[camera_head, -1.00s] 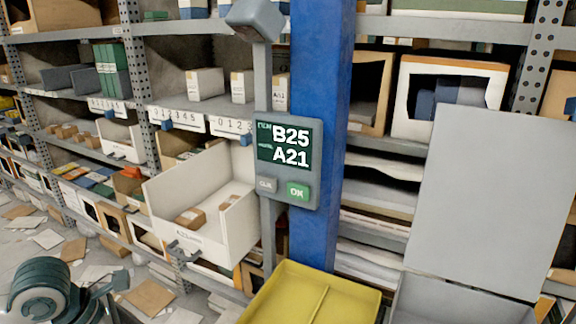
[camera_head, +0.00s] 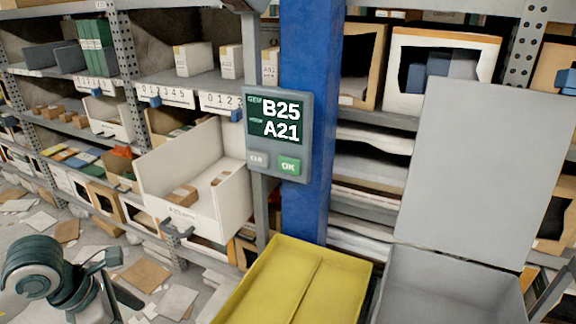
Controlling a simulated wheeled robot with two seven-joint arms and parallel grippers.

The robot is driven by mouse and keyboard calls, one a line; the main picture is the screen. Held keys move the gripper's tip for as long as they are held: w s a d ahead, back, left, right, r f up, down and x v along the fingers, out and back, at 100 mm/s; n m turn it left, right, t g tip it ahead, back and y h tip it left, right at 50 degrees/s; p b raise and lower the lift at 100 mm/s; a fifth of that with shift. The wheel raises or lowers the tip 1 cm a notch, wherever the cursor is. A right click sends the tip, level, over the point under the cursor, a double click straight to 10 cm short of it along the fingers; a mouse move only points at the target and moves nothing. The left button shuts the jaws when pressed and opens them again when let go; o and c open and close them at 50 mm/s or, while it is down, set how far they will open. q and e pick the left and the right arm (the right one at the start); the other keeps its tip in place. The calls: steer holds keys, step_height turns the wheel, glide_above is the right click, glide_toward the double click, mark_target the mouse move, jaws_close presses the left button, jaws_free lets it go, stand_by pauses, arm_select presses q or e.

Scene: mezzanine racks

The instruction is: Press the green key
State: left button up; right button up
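The green key (camera_head: 289,165) reads OK and sits at the lower right of a grey panel (camera_head: 304,176) on a post in front of the blue column. The panel's screen (camera_head: 278,120) shows B25 over A21. A grey key (camera_head: 258,159) is left of the green one. Part of my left arm shows at the lower left, well away from the panel. A dark gripper-like end (camera_head: 112,290) of it is there, but its fingers are not clear. My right gripper is not in view.
A white open drawer (camera_head: 212,212) with small brown boxes sticks out of the rack left of the panel. A yellow tray (camera_head: 262,280) lies below the panel. A grey bin (camera_head: 430,285) with its raised lid (camera_head: 485,175) stands at the right. Papers litter the floor at left.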

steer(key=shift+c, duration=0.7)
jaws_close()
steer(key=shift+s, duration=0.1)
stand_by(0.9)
